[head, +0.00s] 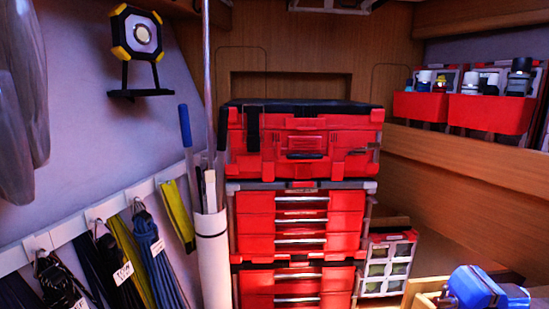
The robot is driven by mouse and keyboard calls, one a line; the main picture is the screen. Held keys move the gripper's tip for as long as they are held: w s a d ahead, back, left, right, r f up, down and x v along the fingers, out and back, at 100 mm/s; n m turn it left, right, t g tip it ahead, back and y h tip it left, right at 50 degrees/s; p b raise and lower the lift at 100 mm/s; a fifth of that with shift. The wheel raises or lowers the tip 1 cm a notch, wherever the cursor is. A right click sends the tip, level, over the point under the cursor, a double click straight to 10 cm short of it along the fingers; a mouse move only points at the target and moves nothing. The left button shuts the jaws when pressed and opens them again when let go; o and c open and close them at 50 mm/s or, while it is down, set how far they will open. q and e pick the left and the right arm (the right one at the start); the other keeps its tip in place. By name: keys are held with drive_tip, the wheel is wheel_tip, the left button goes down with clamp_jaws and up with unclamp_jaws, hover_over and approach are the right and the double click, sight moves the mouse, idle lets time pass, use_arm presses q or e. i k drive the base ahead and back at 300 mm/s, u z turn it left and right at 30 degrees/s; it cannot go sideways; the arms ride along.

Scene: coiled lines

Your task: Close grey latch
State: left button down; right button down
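A red toolbox (275,160) with a black lid (315,110) sits on top of the stacked red drawer units in the middle of the view. A dark grey or black upright latch (253,130) shows at the left of its front, running down from the lid edge. I cannot tell whether this latch is open or closed, or whether it is the grey latch named in the task. A dark handle (305,155) is at the middle of the front. Neither of my grippers is in view.
Red drawers (260,222) stand below the toolbox. A white tube (213,255) holding long rods stands close at their left. Coiled lines (160,255) hang from a wall rail. A blue tool (475,288) is at bottom right. Red bins (420,106) sit on the right shelf.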

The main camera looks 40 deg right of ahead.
sight(371, 146)
drive_tip(key=u, duration=0.3)
drive_tip(key=k, duration=0.25)
drive_tip(key=z, duration=1.75)
drive_tip(key=i, duration=0.5)
drive_tip(key=z, duration=0.1)
